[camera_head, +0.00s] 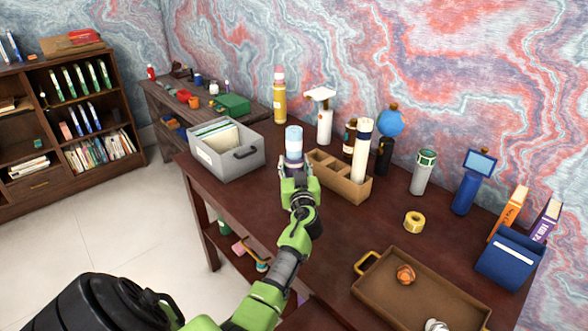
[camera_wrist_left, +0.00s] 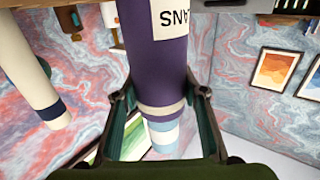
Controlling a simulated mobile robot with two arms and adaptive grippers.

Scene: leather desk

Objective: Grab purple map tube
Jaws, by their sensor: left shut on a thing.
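The purple map tube (camera_wrist_left: 155,60) has a white label, a pale band and a light blue and white cap end. In the left wrist view it runs between the two fingers of my left gripper (camera_wrist_left: 160,94), which is shut on it. In the head view my left gripper (camera_head: 297,183) is at the desk's near side. The tube looks upright there. Its lower part is hidden, so I cannot tell whether it touches the desk. My right gripper is not in view.
A grey file box (camera_head: 226,163) stands left of the tube. A brown divided organizer (camera_head: 341,182) with a white tube (camera_head: 361,152) is close on its right. A yellow bottle (camera_head: 280,100) and a white spray bottle (camera_head: 321,118) stand behind. A brown tray (camera_head: 375,292) lies at front right.

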